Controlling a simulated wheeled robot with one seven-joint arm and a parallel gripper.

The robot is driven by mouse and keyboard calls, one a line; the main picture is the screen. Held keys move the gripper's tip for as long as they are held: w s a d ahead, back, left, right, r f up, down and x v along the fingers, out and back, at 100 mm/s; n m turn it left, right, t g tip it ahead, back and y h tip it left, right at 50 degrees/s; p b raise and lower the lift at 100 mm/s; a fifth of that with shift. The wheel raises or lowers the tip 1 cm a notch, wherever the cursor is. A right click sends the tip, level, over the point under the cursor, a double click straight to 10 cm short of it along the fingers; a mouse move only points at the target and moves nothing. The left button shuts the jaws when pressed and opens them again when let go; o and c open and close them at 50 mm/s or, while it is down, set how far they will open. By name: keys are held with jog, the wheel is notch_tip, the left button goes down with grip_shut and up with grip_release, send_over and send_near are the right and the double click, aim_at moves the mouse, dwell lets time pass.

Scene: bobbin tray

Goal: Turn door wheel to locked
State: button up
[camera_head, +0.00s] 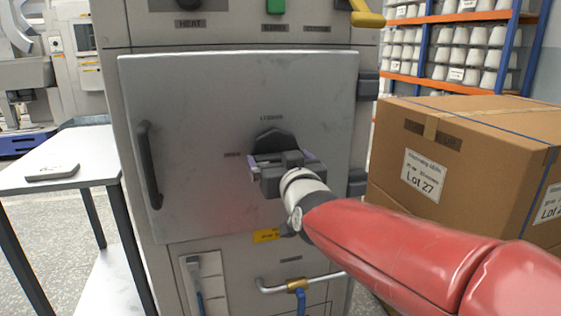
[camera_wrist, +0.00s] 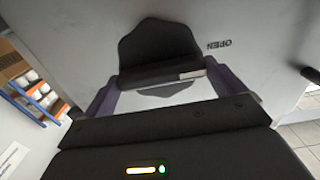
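The grey door (camera_head: 210,100) of the cabinet is closed flat. Its dark door wheel (camera_head: 274,139) sits near the middle, under a small label that seems to read LOCKED; another small label is left of it. In the wrist view the dark wheel (camera_wrist: 158,42) shows with a bar across it and the word OPEN to its right. My gripper (camera_wrist: 163,82) is right in front of the wheel. Its two purple fingers are wide apart, one at each end of the bar; whether they touch it is unclear. My gripper (camera_head: 282,162) hides the wheel's lower part in the head view.
A vertical door handle (camera_head: 149,165) is on the door's left side, with hinges on the right. A large cardboard box (camera_head: 470,150) stands close right of my arm. A white table (camera_head: 60,160) is at left.

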jog(key=shift+f+b, duration=0.15)
jog(key=shift+b, duration=0.3)
jog(key=shift+c, duration=0.2)
jog(key=m+b, duration=1)
jog(key=m, duration=0.7)
jog(key=shift+d+m, duration=0.1)
jog(key=shift+m, duration=0.3)
jog(key=o, duration=0.6)
jog(key=shift+s, duration=0.1)
